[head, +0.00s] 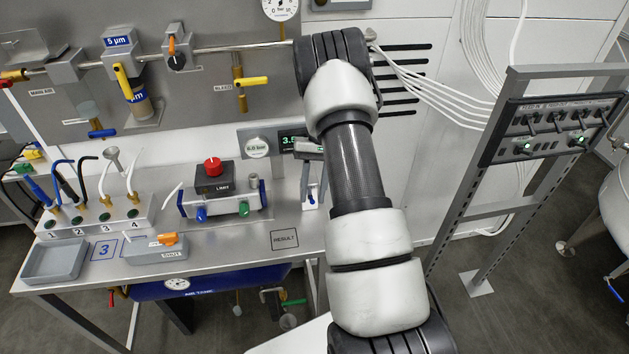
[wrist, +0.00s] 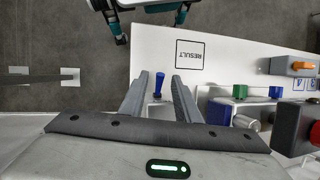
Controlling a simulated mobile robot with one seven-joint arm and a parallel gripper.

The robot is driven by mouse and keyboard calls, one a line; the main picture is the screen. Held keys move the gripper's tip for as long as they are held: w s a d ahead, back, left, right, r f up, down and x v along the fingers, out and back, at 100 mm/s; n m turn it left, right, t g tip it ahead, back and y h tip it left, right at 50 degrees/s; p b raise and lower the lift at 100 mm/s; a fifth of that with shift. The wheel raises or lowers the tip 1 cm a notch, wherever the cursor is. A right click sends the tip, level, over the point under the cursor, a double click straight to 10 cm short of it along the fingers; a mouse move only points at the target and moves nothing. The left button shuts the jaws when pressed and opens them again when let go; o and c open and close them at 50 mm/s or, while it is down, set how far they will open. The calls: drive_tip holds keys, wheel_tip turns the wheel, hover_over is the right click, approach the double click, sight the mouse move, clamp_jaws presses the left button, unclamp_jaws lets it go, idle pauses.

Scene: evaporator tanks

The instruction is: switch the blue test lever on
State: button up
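The blue test lever (wrist: 158,84) is a small blue handle on a white plate at the edge of the bench. In the wrist view it shows between my two fingers, with a gap on each side. My gripper (wrist: 160,75) is open and empty. In the head view my gripper (head: 313,188) points down over the white plate, right of the RESULT square, and a bit of blue (head: 311,196) shows between its fingers. The lever's base is partly hidden there, and I cannot tell its on or off position.
The RESULT square (head: 284,239) marks bare bench (head: 235,240). Left of my gripper stands a block with a red-knobbed box (head: 213,178) and blue and green knobs. A gauge (head: 257,147) and green-lit display (head: 290,139) are behind. A switch rack (head: 548,125) stands right.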

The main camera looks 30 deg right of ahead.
drive_tip(key=v, duration=1.7)
drive_tip(key=shift+r+b, duration=0.2)
drive_tip(key=shift+b, duration=0.2)
drive_tip(key=s+a+r+n+t+h, duration=0.1)
drive_tip(key=s+a+r+t, duration=0.1)
drive_tip(key=s+a+r, duration=0.55)
drive_tip(key=s+a+r+n+t+h, duration=0.1)
drive_tip(key=s+a+r+t, duration=0.3)
drive_tip(key=r, duration=0.6)
drive_tip(key=s+a+f+n+t, duration=0.1)
drive_tip(key=s+a, duration=0.3)
drive_tip(key=s, duration=0.4)
drive_tip(key=s+a+f+n+t+h, duration=0.1)
drive_tip(key=s+a+t, duration=0.1)
drive_tip(key=s+a, duration=0.3)
drive_tip(key=s, duration=0.4)
drive_tip(key=shift+f, duration=0.35)
